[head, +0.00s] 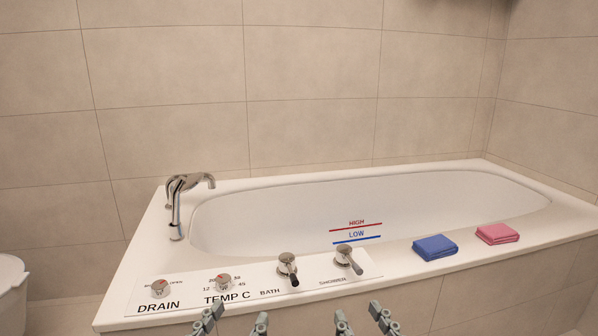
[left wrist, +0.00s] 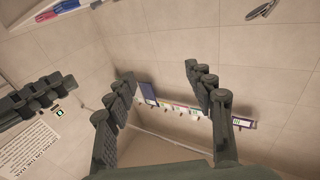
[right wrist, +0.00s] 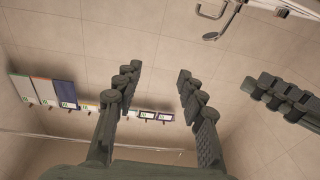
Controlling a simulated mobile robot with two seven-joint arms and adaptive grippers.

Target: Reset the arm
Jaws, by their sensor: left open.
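My left gripper (head: 235,320) is at the bottom edge of the head view, in front of the tub's control panel. Its two fingers are apart with nothing between them, as the left wrist view (left wrist: 163,88) also shows. My right gripper (head: 362,319) is beside it to the right, also low in the head view. Its fingers are spread and empty in the right wrist view (right wrist: 157,90). Each wrist view shows the other gripper's dark fingers at its side. Both grippers are apart from the tub fittings and towels, as far as I can see.
A white bathtub (head: 463,170) fills the middle. Its front panel has a drain knob (head: 160,289), a temperature knob (head: 223,282) and two levers (head: 287,268). A chrome faucet (head: 177,205) stands left. Blue (head: 435,247) and pink (head: 497,234) folded towels lie on the front rim.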

